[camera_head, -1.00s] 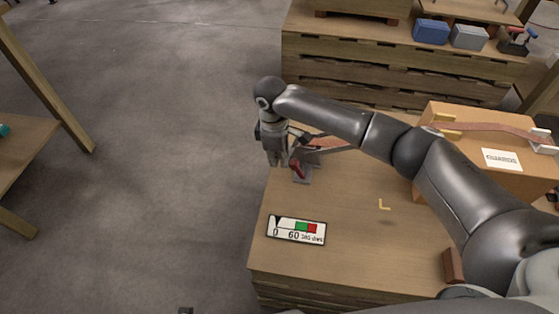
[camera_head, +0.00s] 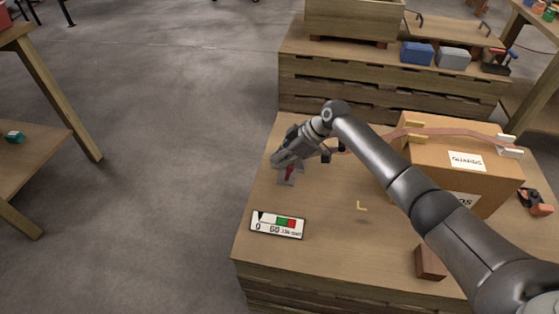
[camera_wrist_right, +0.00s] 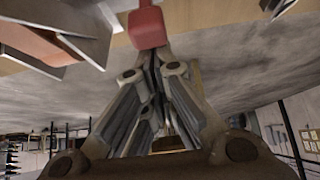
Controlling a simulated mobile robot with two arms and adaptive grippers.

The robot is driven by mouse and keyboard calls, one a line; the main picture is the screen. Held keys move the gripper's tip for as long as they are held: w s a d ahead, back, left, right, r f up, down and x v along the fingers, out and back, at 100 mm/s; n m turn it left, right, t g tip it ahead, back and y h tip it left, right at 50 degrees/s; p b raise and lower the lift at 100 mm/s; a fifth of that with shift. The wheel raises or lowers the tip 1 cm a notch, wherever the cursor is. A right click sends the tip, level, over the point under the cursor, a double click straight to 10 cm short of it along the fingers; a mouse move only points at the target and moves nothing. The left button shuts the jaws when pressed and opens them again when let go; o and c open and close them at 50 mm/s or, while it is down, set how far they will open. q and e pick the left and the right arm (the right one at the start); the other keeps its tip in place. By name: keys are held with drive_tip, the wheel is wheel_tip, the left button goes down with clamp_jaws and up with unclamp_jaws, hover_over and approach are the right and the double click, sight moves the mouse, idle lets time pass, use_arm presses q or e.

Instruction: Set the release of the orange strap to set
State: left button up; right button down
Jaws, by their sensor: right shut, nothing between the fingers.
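The orange strap (camera_head: 462,133) runs over the top of a cardboard box and down to a metal ratchet (camera_head: 288,176) with a red part at the left of the table. In the right wrist view, the red release tab (camera_wrist_right: 147,27) stands just beyond my fingertips. The strap's reddish band (camera_wrist_right: 40,45) shows between metal plates at upper left. My right gripper (camera_head: 280,160) is shut and empty, tilted to the left over the ratchet and partly hiding it. It also shows in the wrist view (camera_wrist_right: 152,60), close to the red tab; I cannot tell whether they touch. My left gripper is out of view.
A gauge plate (camera_head: 277,225) with green and red zones lies at the table's front left. The cardboard box (camera_head: 440,180) stands at the right, a brown block (camera_head: 430,262) near the front. The table's left edge is close to the ratchet.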

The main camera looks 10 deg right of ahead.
drive_tip(key=shift+s+d+y, duration=0.2)
drive_tip(key=shift+d+y, duration=0.1)
drive_tip(key=shift+y, duration=0.1)
drive_tip(key=shift+d+r, duration=0.1)
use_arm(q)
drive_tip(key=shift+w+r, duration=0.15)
use_arm(e)
drive_tip(key=shift+w, duration=0.1)
drive_tip(key=shift+r, duration=0.2)
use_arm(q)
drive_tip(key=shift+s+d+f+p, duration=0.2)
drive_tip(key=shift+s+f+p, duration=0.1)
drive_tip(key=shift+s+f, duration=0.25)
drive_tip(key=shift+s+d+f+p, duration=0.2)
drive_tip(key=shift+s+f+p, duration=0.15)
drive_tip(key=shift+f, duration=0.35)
use_arm(e)
drive_tip(key=shift+r, duration=0.55)
